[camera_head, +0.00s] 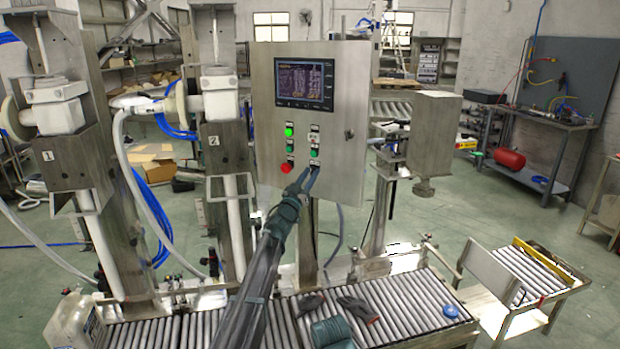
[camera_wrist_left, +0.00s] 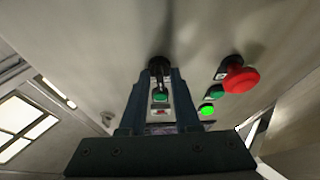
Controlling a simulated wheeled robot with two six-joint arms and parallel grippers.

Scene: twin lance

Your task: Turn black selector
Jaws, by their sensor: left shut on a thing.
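The grey control cabinet (camera_head: 345,150) carries a screen and two columns of buttons. The black selector (camera_wrist_left: 159,65) sits at the end of one column, and in the wrist view it shows between the tips of my left gripper (camera_wrist_left: 159,72). In the head view my left gripper (camera_head: 312,172) reaches up to the lower part of the panel, and its fingers largely hide the selector. The fingers are shut on the selector.
A red mushroom button (camera_wrist_left: 240,79) and a lit green button (camera_wrist_left: 207,110) stand beside the fingers. A green button (camera_wrist_left: 160,97) shows between them.

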